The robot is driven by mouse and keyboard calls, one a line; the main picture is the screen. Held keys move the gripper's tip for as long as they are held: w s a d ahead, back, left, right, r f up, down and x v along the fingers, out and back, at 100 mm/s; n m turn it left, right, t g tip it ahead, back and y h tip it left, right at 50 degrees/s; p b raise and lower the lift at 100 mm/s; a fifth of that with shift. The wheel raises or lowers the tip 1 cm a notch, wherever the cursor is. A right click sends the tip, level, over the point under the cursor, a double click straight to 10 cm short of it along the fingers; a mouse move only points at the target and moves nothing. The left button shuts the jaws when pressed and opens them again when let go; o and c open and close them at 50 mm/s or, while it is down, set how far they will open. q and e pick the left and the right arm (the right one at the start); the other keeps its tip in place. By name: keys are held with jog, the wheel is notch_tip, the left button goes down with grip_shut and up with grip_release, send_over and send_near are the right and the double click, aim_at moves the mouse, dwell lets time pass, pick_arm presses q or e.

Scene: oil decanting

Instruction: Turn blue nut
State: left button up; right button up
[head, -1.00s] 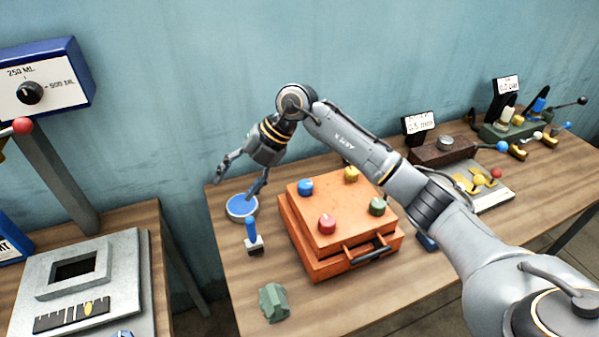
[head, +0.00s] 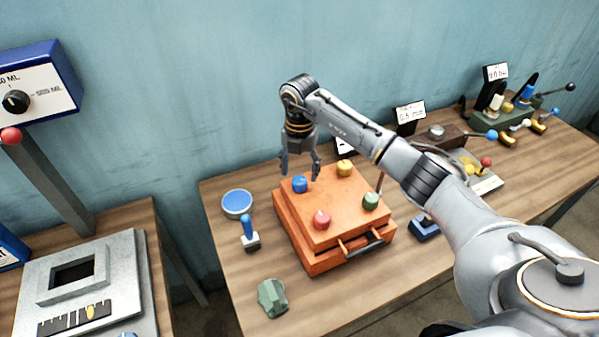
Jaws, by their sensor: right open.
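The blue nut (head: 300,185) sits on the back left corner of the top of an orange box (head: 328,212). My right gripper (head: 300,178) points down over that corner, with its fingers spread. One finger hangs at the left of the blue nut and the other to its right. I cannot tell whether the fingers touch it or how far down they reach. My left gripper is not in view.
A red nut (head: 321,220), a yellow nut (head: 344,168) and a green nut (head: 370,201) share the box top. Left of the box are a blue round dish (head: 237,204) and a blue-handled lever (head: 248,232). A green block (head: 272,297) lies in front.

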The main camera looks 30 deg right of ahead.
aim_at(300, 179)
jog(key=shift+f+p, duration=0.3)
jog(key=shift+f, duration=1.3)
jog(key=c, duration=1.2)
